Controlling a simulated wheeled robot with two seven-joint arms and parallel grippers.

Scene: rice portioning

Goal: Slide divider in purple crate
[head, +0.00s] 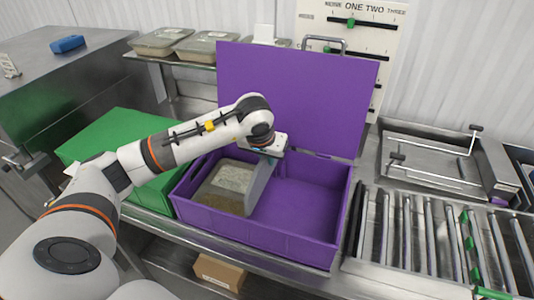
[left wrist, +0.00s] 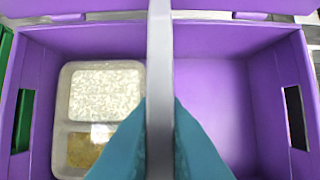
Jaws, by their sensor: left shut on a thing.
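The purple crate (head: 338,226) stands open on the counter with its lid (head: 300,100) raised at the back. My left gripper (head: 268,151) reaches down into the crate and is shut on the grey divider (head: 259,186). In the left wrist view the divider (left wrist: 160,70) runs upright between the teal fingertips (left wrist: 160,135), near the crate's middle. A clear container (left wrist: 103,100) with rice and a brown food lies left of the divider. The right part of the crate is empty. Whether the divider touches the crate floor is hidden. My right gripper is not in view.
A closed green crate (head: 112,135) stands to the left. A roller conveyor (head: 425,235) and a metal tray frame (head: 440,150) are at the right. More food containers (head: 208,47) sit on a back shelf. A cardboard box (head: 218,272) lies below.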

